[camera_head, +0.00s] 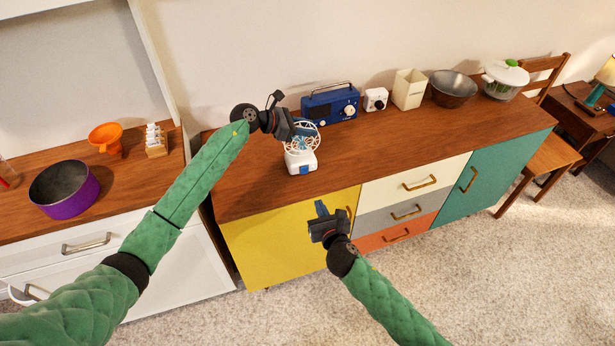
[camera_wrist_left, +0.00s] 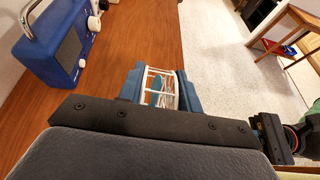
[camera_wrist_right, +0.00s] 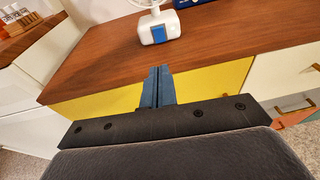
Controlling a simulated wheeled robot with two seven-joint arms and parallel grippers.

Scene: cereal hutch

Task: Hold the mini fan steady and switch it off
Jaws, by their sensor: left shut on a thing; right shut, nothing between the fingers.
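The mini fan (camera_head: 300,160) stands upright on the wooden top of the sideboard, with a round white cage and a white base. A blue switch or panel (camera_wrist_right: 159,33) shows on the front of its base in the right wrist view. My left gripper (camera_head: 305,128) is shut on the fan's cage (camera_wrist_left: 161,88) from above; the cage lies between its blue fingers in the left wrist view. My right gripper (camera_head: 321,208) is shut and empty. It is in front of the yellow door, lower than the fan and apart from it.
A blue radio (camera_head: 331,104) stands close behind the fan. A white timer-like box (camera_head: 375,99), a cream container (camera_head: 409,89) and a metal bowl (camera_head: 453,88) stand to the right. The sideboard's front edge (camera_wrist_right: 90,92) lies between my right gripper and the fan. The wood right of the fan is clear.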

